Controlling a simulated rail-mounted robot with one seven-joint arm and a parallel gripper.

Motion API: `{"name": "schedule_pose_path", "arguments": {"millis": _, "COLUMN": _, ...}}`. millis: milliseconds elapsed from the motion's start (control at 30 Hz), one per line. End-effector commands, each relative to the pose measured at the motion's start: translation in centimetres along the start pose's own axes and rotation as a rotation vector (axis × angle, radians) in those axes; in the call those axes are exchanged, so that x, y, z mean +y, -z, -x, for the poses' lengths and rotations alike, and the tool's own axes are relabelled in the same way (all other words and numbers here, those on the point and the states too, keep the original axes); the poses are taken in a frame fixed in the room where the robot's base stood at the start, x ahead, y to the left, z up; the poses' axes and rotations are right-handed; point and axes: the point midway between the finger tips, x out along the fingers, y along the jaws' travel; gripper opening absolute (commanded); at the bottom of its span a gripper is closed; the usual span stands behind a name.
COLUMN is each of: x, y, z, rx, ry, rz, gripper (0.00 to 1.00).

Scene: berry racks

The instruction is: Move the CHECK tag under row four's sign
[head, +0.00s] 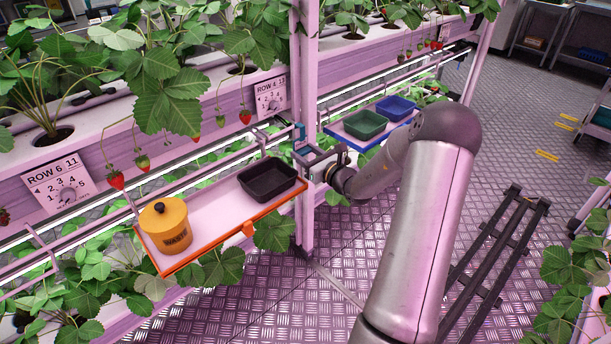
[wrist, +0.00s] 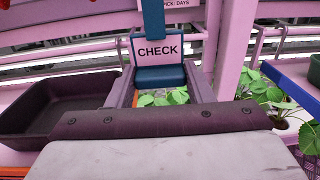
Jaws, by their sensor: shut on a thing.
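The CHECK tag (wrist: 158,52) is a white label on a blue holder with a blue strip rising above it. In the wrist view it stands upright between the fingers of my gripper (wrist: 160,88), which is shut on it. In the head view my gripper (head: 304,152) is beside the pink post, and a small blue bit of the tag (head: 300,130) shows there. Row four's sign (head: 271,96) is on the gutter face, up and left of my gripper. In the wrist view, the lower edge of a sign (wrist: 176,4) shows above the tag.
An orange-edged shelf (head: 207,243) below holds a yellow WASTE pot (head: 166,226) and a black tray (head: 268,180). A blue-edged shelf (head: 352,143) right of the post (head: 304,60) holds green (head: 359,124) and blue trays (head: 396,108). Row six's sign (head: 60,184) is at left. Rails and berries hang nearby.

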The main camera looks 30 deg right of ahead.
Motion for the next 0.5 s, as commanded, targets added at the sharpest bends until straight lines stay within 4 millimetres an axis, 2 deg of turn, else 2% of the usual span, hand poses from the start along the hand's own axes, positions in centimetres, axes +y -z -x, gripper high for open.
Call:
{"name": "schedule_pose_path", "arguments": {"millis": 33, "x": -1.3, "y": 1.6, "z": -0.5, "rx": -0.002, "ry": 0.007, "rz": 0.001, "gripper": 0.27}}
{"name": "schedule_pose_path", "arguments": {"millis": 200, "x": -2.6, "y": 4.2, "z": -1.9, "rx": -0.003, "ry": -0.016, "rz": -0.005, "gripper": 0.27}}
{"name": "schedule_pose_path", "arguments": {"millis": 333, "x": -2.7, "y": 5.3, "z": -2.5, "rx": -0.003, "ry": -0.031, "rz": -0.004, "gripper": 0.27}}
{"name": "schedule_pose_path", "arguments": {"millis": 500, "x": -2.7, "y": 5.7, "z": -3.0, "rx": -0.003, "ry": -0.037, "rz": -0.003, "gripper": 0.27}}
